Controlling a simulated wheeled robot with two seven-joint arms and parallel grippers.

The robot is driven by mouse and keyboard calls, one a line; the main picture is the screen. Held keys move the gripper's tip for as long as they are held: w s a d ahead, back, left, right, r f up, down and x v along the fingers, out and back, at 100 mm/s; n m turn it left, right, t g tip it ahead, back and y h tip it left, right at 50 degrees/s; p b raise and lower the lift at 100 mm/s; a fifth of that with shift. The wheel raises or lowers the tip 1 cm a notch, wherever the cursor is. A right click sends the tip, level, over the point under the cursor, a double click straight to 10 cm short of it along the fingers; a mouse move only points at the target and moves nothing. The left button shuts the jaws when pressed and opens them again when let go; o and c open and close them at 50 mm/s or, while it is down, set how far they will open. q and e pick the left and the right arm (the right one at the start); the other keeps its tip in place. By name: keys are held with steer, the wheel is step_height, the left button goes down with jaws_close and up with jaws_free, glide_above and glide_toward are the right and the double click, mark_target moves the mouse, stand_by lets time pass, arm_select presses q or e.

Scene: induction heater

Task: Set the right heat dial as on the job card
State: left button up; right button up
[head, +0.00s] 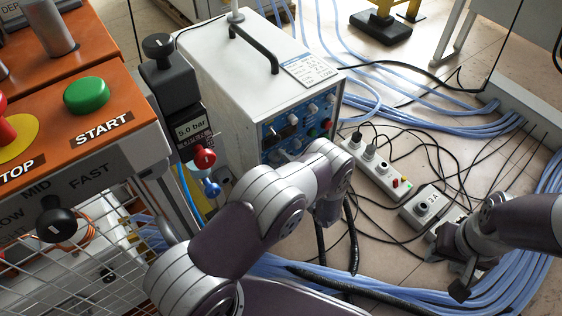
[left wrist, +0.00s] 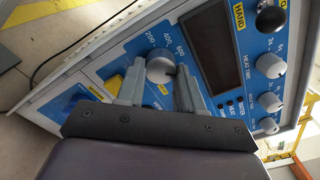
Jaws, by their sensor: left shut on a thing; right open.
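The heater (head: 225,60) is a white box with a blue front panel (head: 326,104), partly hidden by my left arm in the head view. In the left wrist view my left gripper (left wrist: 159,82) is shut on a grey dial (left wrist: 159,68) marked 200, 400 and 600, with one finger on each side. The dial's exact setting cannot be read. Several smaller grey knobs (left wrist: 271,66) sit right of a dark display, beside the words HEAT TIME. A card (head: 309,69) lies on the heater's top; its text is too small to read. My right gripper (head: 459,277) is open and empty.
A power strip (head: 376,168) and a grey box marked 3A (head: 425,205) lie on the floor among black cables and blue hoses. A regulator column with a red knob (head: 204,158) stands left of the heater. An orange console (head: 120,75) stands at the left.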

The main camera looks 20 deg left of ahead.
arm_select(q)
steer(key=o, duration=1)
steer(key=shift+o, duration=0.2)
steer(key=shift+s+d, duration=0.2)
steer(key=shift+d, duration=0.15)
steer(key=p+v, duration=0.3)
steer(key=v, duration=0.9)
steer(key=shift+p, duration=0.3)
